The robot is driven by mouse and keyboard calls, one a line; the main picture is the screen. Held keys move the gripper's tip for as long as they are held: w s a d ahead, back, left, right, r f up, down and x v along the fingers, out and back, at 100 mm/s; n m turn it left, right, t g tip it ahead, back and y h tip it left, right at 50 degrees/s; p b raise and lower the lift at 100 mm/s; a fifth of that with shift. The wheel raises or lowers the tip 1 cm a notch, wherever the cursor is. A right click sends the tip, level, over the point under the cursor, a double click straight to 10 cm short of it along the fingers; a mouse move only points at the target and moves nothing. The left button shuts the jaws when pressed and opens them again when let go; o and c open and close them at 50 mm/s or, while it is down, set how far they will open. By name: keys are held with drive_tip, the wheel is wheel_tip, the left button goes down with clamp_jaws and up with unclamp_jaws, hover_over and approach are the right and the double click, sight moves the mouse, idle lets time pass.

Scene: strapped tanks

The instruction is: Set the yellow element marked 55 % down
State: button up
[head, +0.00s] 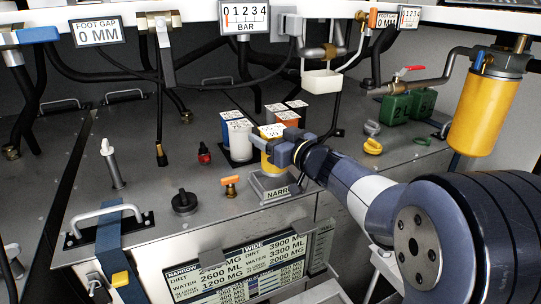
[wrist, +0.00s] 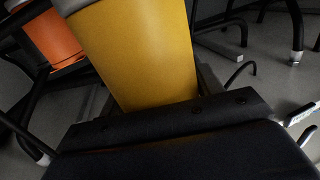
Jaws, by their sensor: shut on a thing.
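My gripper (head: 272,150) is shut on the yellow element (head: 268,168), which has a pale, printed top; its figures are too small to read surely. The element is upright or nearly so, just above or in a small grey tray (head: 271,196) with a label starting "NARRO". I cannot tell if its base touches the tray. In the wrist view the yellow element (wrist: 140,50) fills the upper middle, above the dark gripper body; its lower end is hidden.
Behind stand a white element (head: 241,142), a blue element (head: 226,124) and orange ones (head: 287,119). An orange-handled valve (head: 230,185) and a black knob (head: 185,202) are left of the tray. A large yellow filter (head: 484,115) hangs at right. Hoses hang at the back.

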drive_tip(key=shift+f, duration=2)
drive_tip(key=shift+f+b, duration=0.15)
drive_tip(key=shift+b, duration=0.15)
drive_tip(key=o, duration=1.3)
drive_tip(key=shift+r, duration=0.2)
drive_tip(key=b+v, duration=0.1)
drive_tip(key=v, duration=1.1)
drive_tip(key=shift+f, duration=0.1)
drive_tip(key=shift+c, duration=0.2)
